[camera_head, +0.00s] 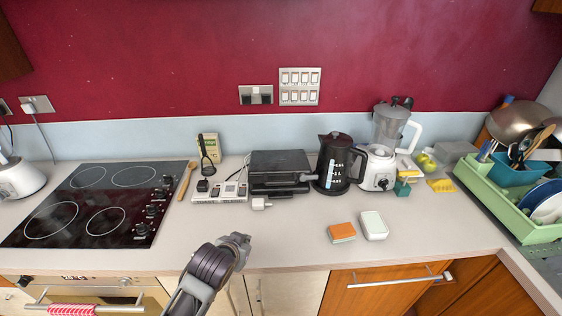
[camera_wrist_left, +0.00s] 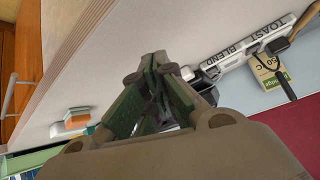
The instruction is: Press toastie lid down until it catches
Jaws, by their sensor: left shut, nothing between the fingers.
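The black toastie maker (camera_head: 280,163) stands on the counter against the back wall, left of the black kettle. Its lid looks lowered over the base, but I cannot tell whether it is latched. My left gripper (camera_head: 240,240) is over the front edge of the counter, in front of and a little left of the toastie maker, well apart from it. In the left wrist view the fingers (camera_wrist_left: 160,65) are shut with nothing between them, and they hide much of what lies beyond. My right gripper is not in view.
The black kettle (camera_head: 338,165) and white blender (camera_head: 380,165) stand close on the right. A white switch strip (camera_head: 221,190) and a small white plug (camera_head: 260,203) lie at left and in front.

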